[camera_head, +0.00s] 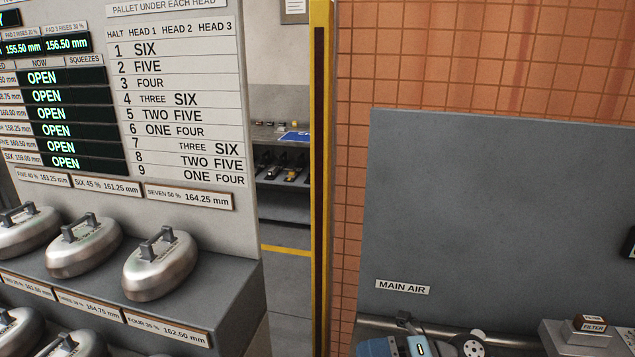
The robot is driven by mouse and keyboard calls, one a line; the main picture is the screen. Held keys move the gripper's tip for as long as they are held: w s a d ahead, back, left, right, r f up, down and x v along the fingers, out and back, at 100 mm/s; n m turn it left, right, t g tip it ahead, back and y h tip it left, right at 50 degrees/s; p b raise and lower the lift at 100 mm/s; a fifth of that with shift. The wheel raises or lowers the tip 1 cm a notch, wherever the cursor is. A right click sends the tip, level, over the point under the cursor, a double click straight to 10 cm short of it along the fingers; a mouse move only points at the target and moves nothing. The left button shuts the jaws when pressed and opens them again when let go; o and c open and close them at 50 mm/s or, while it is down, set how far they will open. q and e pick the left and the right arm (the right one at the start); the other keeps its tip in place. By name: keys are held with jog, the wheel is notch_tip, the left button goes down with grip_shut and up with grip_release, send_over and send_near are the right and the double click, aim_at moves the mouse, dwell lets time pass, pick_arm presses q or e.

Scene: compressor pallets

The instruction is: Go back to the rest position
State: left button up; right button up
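Neither of my grippers shows in the head view, and no part of my arms can be made out. Whether they are open or shut, or hold anything, is hidden from me. On the left stands a large board with a printed halt table (185,105) and several green "OPEN" displays (75,113). Below it, several metal weights with dark handles sit on a grey shelf (225,290); the nearest full one is the right-hand weight (160,265).
A yellow and black post (320,180) stands in the middle. Behind it are shelves (285,205) and open floor (288,285). At right, a grey panel (500,220) carries a "MAIN AIR" label (403,287), with a blue device (385,347) and a filter box (590,324) below.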

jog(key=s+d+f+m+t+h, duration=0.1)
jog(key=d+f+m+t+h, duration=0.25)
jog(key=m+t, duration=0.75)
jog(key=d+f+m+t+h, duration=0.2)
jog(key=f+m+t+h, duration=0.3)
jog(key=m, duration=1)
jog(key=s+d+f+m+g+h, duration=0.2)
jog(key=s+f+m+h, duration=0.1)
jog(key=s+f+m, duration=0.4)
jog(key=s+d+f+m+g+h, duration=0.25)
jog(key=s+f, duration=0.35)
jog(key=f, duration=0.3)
pick_arm(q)
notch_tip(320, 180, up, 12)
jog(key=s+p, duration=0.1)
jog(key=p, duration=1.4)
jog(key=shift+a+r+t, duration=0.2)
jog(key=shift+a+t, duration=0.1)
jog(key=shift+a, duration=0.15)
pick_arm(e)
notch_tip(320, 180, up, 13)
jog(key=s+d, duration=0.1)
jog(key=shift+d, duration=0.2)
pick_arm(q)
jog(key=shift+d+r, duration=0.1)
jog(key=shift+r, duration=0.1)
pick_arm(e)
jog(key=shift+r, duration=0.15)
